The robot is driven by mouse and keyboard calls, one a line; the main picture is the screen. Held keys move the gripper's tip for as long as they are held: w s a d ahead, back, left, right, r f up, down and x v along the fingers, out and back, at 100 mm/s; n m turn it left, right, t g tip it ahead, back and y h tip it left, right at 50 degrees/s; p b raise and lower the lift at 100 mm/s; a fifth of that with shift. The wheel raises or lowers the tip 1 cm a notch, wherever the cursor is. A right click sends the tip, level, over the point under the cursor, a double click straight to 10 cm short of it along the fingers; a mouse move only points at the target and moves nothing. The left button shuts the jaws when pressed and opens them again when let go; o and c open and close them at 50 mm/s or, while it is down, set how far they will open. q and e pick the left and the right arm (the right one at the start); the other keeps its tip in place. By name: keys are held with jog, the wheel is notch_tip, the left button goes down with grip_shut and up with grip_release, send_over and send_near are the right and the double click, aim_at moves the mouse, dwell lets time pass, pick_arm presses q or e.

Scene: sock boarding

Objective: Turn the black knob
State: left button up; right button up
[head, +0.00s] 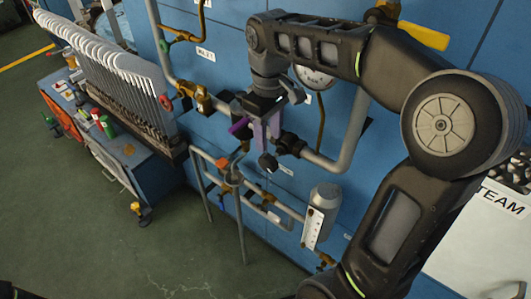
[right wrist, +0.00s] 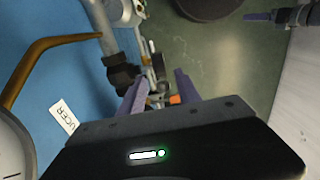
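A small black knob (head: 268,162) shows in the head view at the pipework on the blue wall, just below my right gripper (head: 257,138). My right gripper's purple fingers are apart with nothing held between them. In the right wrist view the gripper (right wrist: 160,80) is also open, and pipe parts show between and beyond its fingers. I cannot tell for sure which dark part there is the knob. A dark gripper part with a purple finger (right wrist: 258,16) shows at the top right of that view, probably my left gripper; its opening cannot be judged.
Grey pipes (head: 345,135) with a black fitting (head: 290,144) and brass valves (head: 203,100) crowd around the right gripper. A gauge (head: 314,77) is behind my right arm. A flowmeter (head: 320,215) stands lower right. A blue cabinet with white boards (head: 110,75) is left; open floor lies below it.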

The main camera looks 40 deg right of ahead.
aim_at(268, 157)
jog(key=shift+f+p, duration=0.5)
jog(key=shift+f, duration=3.45)
grip_shut()
